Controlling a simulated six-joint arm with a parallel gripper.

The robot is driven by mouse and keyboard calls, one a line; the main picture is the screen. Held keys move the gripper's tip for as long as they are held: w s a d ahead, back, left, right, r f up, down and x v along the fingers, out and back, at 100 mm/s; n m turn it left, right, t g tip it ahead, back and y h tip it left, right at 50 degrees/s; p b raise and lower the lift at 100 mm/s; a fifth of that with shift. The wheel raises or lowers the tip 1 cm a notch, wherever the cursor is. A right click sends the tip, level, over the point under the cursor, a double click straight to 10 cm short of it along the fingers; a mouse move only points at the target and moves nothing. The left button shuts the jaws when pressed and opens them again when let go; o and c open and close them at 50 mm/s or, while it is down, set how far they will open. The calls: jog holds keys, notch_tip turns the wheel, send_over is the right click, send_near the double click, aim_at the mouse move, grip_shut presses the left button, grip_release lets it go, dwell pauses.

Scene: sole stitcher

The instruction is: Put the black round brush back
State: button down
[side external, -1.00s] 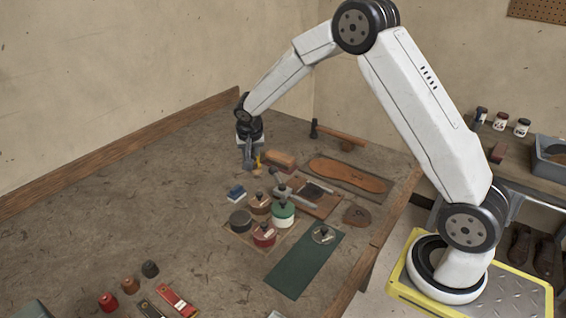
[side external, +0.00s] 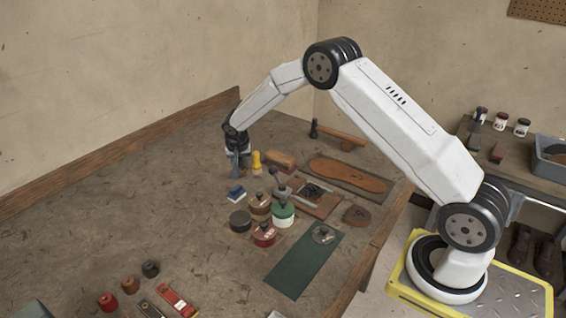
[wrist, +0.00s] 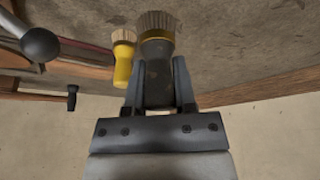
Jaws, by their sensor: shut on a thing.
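My gripper (side external: 238,165) is shut on the black round brush (wrist: 158,68). In the wrist view the dark handle sits between the two fingers (wrist: 158,88), and its pale brown bristles with a yellow band point away from them. In the side external view my gripper hangs low over the bench, left of a yellow brush (side external: 257,161); the held brush is mostly hidden there, and I cannot tell whether it touches the bench. The yellow brush also shows in the wrist view (wrist: 123,66), close beside the held one and apart from the fingers.
A brown block (side external: 281,160) lies right of the yellow brush. A blue block (side external: 236,193) and several round tins, such as the green one (side external: 283,216), stand nearer the camera. The bench (side external: 130,215) left of my gripper is clear.

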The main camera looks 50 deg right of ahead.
aim_at(239, 164)
jog(key=shift+w+f, duration=0.25)
jog(key=shift+f, duration=1.55)
jog(key=shift+f, duration=0.15)
jog(key=shift+c, duration=2.1)
grip_release()
jog(key=v, duration=1.2)
jog(key=shift+s, duration=0.1)
